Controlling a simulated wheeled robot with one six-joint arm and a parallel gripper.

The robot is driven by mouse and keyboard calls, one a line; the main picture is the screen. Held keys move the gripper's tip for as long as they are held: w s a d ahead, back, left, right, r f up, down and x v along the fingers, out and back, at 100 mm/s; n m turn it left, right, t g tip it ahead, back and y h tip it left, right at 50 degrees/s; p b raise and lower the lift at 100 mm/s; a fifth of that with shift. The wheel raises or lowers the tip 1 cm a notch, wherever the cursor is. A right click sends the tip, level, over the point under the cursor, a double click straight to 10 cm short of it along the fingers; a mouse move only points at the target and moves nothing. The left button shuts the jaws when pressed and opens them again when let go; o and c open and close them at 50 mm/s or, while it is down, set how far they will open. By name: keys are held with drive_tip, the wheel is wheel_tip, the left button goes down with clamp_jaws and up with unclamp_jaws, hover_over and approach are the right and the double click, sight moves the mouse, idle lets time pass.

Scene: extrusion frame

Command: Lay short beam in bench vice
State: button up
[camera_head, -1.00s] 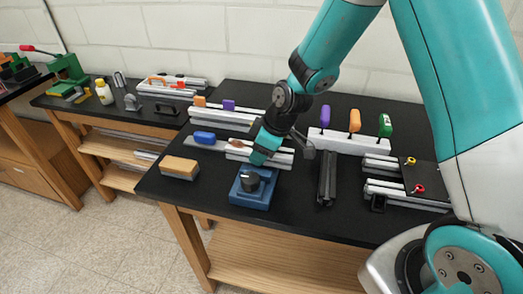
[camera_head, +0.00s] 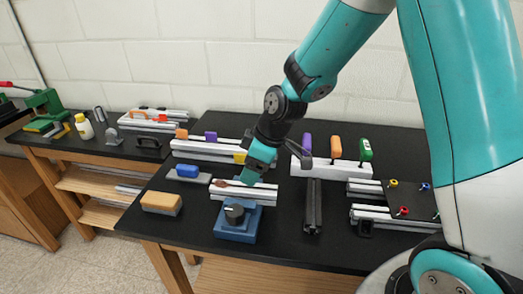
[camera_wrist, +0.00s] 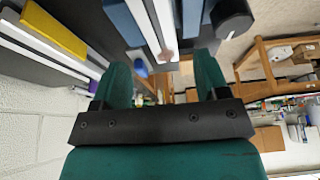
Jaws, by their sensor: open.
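A blue block with a black knob (camera_head: 238,228) stands in front of the beam.
A tan block (camera_head: 161,203) and a blue-topped block (camera_head: 187,170) lie left of the beam. A dark bar (camera_head: 313,205) lies to the right. A rack with purple, orange and green handles (camera_head: 335,168) stands behind it.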

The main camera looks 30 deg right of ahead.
drive_tip(key=v, duration=0.6)
drive_tip(key=s+a+r+m+g, duration=0.1)
drive_tip(key=s+a+r, duration=0.1)
drive_tip(key=s, duration=0.5)
drive_tip(key=s+a+r+m, duration=0.1)
drive_tip(key=s+a+r, duration=0.2)
drive_tip(key=s, duration=0.4)
drive_tip(key=s+a+r+m+g, duration=0.1)
drive_tip(key=s+a+r, duration=0.1)
drive_tip(key=s, duration=0.6)
drive_tip(key=shift+a+r+m+g+y, duration=0.15)
drive_tip(key=shift+a+m+g+y, duration=0.15)
drive_tip(key=shift+a+m, duration=0.15)
drive_tip(key=shift+w, duration=0.1)
